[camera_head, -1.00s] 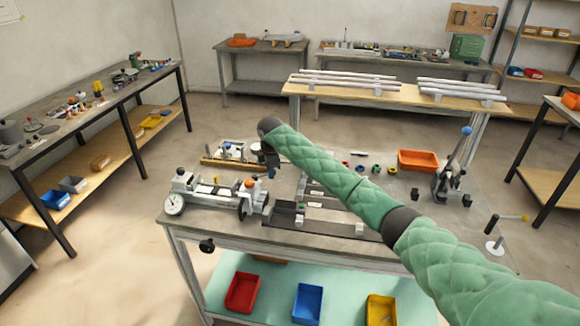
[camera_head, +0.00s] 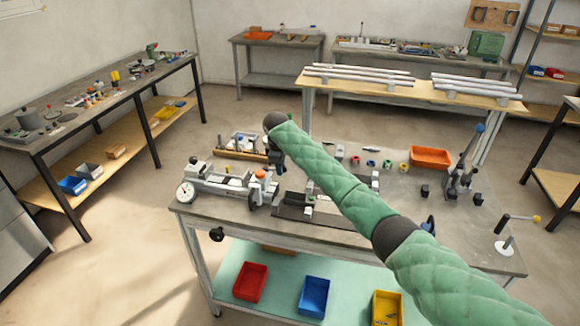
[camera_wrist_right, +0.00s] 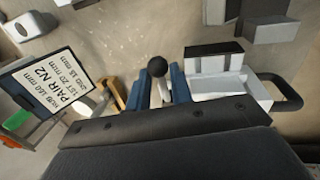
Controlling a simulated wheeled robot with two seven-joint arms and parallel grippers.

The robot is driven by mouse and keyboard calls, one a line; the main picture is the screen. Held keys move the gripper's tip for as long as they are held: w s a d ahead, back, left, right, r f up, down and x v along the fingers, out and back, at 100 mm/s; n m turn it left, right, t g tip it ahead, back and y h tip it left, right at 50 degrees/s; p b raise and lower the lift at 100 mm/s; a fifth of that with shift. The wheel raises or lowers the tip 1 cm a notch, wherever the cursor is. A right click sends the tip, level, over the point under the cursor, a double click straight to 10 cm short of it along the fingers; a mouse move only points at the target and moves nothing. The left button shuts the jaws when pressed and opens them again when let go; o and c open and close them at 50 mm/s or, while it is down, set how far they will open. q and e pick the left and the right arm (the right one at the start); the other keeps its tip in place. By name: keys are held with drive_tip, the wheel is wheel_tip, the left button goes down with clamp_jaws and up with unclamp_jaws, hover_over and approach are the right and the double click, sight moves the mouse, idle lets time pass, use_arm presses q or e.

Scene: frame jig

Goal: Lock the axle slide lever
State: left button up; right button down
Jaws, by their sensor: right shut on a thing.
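In the right wrist view, a thin lever with a black ball knob (camera_wrist_right: 157,66) stands between the blue fingers of my right gripper (camera_wrist_right: 157,88), which is shut on it. In the head view, my right gripper (camera_head: 278,162) points down at the right end of the grey axle fixture (camera_head: 225,183), near an orange knob (camera_head: 261,174). A round dial gauge (camera_head: 185,192) is at the fixture's left end. My dark wrist hides the lever in the head view. My left gripper is not in view.
A printed sign (camera_wrist_right: 62,92) and a white block with a black handle (camera_wrist_right: 228,92) flank the gripper in the wrist view. An orange bin (camera_head: 430,157) and a toggle clamp (camera_head: 462,175) stand to the right on the workbench (camera_head: 350,222). My green sleeved arm crosses above the bench.

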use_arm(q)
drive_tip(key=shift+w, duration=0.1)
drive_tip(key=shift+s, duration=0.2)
use_arm(e)
drive_tip(key=c, duration=1.5)
unclamp_jaws()
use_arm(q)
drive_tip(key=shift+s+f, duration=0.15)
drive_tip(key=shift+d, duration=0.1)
